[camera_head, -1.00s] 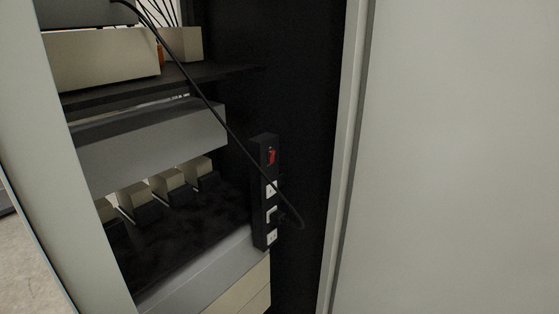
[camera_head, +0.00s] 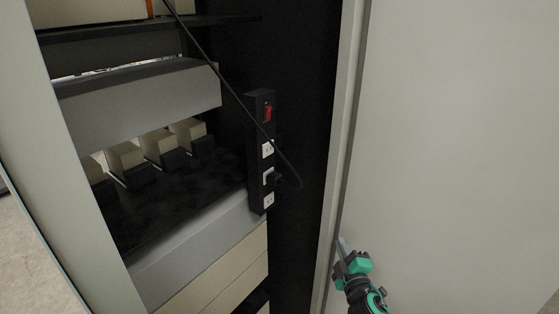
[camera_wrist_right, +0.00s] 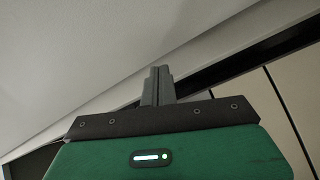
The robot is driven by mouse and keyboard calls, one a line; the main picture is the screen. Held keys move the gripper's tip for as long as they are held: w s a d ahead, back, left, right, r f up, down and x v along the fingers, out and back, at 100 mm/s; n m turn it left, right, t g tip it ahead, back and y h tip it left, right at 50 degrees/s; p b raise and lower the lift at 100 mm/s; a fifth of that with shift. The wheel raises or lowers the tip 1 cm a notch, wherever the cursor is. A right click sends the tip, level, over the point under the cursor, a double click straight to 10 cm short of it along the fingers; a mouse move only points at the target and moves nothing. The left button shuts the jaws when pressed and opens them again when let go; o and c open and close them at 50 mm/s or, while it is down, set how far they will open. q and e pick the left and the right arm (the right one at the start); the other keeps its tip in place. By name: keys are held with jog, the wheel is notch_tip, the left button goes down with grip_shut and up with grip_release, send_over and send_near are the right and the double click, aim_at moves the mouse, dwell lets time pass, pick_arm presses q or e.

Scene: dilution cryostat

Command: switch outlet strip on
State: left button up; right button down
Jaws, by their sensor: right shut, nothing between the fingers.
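The black outlet strip (camera_head: 259,140) is mounted upright inside the open rack, against its dark right inner wall. Its red switch (camera_head: 268,113) is at the top, with several pale sockets below it. My left gripper is not in view.
A large pale panel (camera_head: 455,140) fills the right side. Grey rack units (camera_head: 140,100) and a dark shelf stand left of the strip.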

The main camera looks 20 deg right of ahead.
jog(key=s+a+r+n+t+y+b, duration=0.1)
jog(key=s+r+n+t+y, duration=0.3)
jog(key=r, duration=0.8)
jog(key=a+r+n+t+y+b, duration=0.1)
jog(key=a+r+n+t, duration=0.15)
jog(key=r+n, duration=0.65)
jog(key=w+a+r+n+g+y, duration=0.3)
jog(key=r+n+g+y, duration=0.5)
jog(key=n, duration=1)
jog(key=shift+a+r+n+y, duration=0.25)
jog(key=shift+r+y, duration=0.85)
jog(key=shift+r, duration=0.65)
jog(key=shift+w+r, duration=0.1)
jog(key=shift+w, duration=0.05)
